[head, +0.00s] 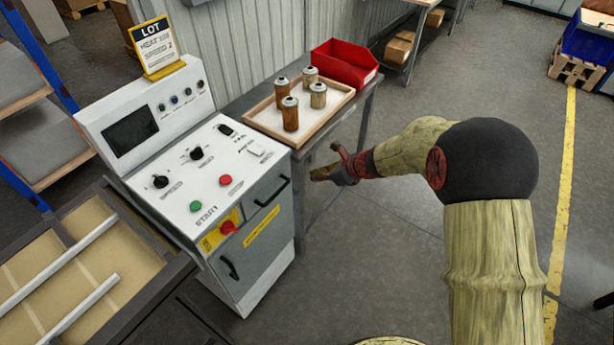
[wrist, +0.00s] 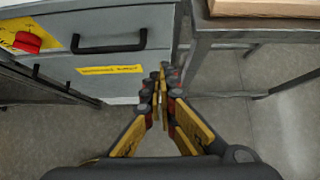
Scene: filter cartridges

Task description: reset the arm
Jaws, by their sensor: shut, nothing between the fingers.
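My gripper (head: 316,173) is at the end of my arm, in the open space to the right of the white control machine (head: 262,200) and in front of the metal side table (head: 363,117). In the wrist view my gripper (wrist: 161,80) points toward the gap between the machine's grey drawer front (wrist: 110,47) and the table leg (wrist: 193,60). Its fingers are together with nothing between them. My arm reaches in from the right in the head view, bent at a dark joint.
Several filter cartridges (head: 290,114) stand in a wooden tray (head: 262,122) beside a red bin (head: 346,66). The machine has knobs, green (head: 196,206) and red (head: 225,180) buttons, and a lot sign (head: 157,47). A framed rack (head: 45,270) stands at left.

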